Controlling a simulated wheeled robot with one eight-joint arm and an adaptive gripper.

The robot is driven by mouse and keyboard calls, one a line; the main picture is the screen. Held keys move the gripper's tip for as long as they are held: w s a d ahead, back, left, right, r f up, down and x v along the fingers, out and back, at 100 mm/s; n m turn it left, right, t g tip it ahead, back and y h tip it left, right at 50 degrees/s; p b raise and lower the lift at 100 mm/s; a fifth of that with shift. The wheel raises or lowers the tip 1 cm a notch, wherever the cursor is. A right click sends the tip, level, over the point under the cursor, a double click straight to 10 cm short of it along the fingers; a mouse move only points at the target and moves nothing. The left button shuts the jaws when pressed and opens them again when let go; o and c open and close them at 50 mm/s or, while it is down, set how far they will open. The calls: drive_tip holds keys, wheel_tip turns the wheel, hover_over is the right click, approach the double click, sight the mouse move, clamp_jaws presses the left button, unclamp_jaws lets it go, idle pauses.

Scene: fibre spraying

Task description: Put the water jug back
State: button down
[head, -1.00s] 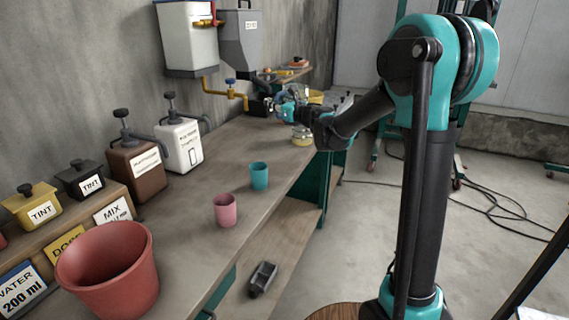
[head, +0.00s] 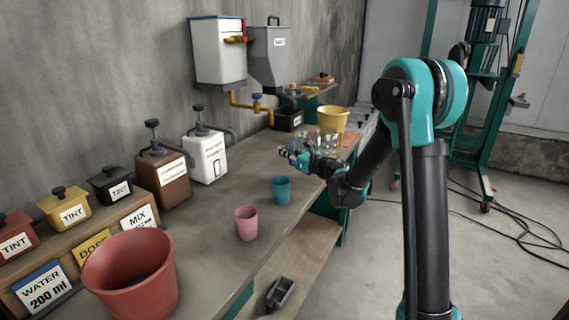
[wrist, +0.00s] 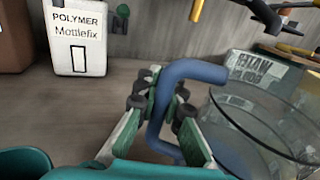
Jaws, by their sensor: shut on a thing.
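The water jug is a clear vessel with a blue handle. In the wrist view the blue handle (wrist: 172,95) stands between the fingers of my gripper (wrist: 166,88), which is shut on it. The clear glass body (wrist: 262,125) lies to the right, cut by the frame edge. In the head view my gripper (head: 300,154) is over the far part of the bench. The jug body (head: 328,141) shows faintly beside it, in front of a yellow bucket (head: 333,118). I cannot tell whether the jug's base touches the bench.
A teal cup (head: 281,189), a pink cup (head: 246,223) and a red bucket (head: 130,274) stand on the near bench. A white polymer container (head: 207,157) and a brown one (head: 163,180) line the wall. Bare bench (head: 215,215) lies between. A dark labelled box (head: 288,119) sits under the hopper.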

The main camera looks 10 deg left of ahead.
sight(290, 164)
drive_tip(key=shift+f, duration=2.45)
drive_tip(key=c, duration=1.6)
unclamp_jaws()
drive_tip(key=shift+c, duration=0.2)
